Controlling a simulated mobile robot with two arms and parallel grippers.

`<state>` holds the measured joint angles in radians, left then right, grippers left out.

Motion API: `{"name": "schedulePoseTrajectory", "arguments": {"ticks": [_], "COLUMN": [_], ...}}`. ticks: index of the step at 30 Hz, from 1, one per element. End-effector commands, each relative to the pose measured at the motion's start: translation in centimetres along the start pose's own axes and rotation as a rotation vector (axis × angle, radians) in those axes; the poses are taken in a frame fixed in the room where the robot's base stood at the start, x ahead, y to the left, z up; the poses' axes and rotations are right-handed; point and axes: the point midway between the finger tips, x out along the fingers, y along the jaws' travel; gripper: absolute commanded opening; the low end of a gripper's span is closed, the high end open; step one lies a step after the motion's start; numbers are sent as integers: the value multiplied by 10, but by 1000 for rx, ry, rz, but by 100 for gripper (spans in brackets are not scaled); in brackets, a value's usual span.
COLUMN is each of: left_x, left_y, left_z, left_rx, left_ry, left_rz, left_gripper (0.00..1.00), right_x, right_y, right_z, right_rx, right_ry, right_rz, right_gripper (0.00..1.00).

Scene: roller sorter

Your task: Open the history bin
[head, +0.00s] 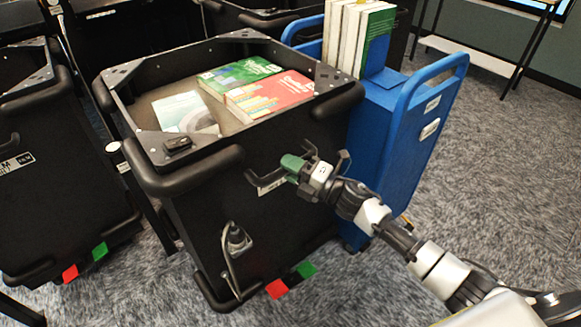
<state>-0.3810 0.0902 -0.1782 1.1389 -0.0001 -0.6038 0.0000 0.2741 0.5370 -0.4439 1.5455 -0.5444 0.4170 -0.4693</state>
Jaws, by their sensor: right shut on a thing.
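A black bin (195,215) with bumpered corners stands in the middle of the head view. Its open top holds a green book (240,74), a red book (270,95) and a pale book (186,113). A black handle (254,178) sticks out of its front face, beside a white label partly hidden by my gripper, so I cannot read it. My right gripper (294,166), with green fingertips, is shut on the handle at its right end. My left gripper is out of view.
A blue cart (385,125) carrying upright books (358,38) stands close on the bin's right. Another black bin (55,190) stands at the left. Red and green tabs (277,289) sit at the bin's foot. Carpet (500,150) is clear at the right.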

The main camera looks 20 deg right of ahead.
Motion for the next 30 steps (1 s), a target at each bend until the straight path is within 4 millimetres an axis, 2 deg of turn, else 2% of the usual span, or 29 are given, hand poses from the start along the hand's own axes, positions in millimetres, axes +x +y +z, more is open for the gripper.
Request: {"name": "schedulePoseTrajectory", "arguments": {"ticks": [8, 9, 13, 23, 26, 30], "left_x": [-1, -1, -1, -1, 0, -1], "left_y": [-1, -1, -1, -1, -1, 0], "left_z": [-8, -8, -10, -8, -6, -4], "left_rx": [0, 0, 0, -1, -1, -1], "left_ry": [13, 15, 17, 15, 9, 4], "left_rz": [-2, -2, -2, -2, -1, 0], "left_gripper": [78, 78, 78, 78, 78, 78], "right_x": [0, 0, 0, -4, -16, -44], "right_y": [-1, -1, -1, -1, -2, -3], "right_z": [0, 0, 0, 0, 0, 0], "right_rx": [1, 1, 1, 0, 1, 2], "right_ry": [0, 0, 0, 0, 0, 0], "right_rz": [-2, -2, -2, -1, -3, -5], "right_gripper": [0, 29, 48, 48, 48, 48]}}
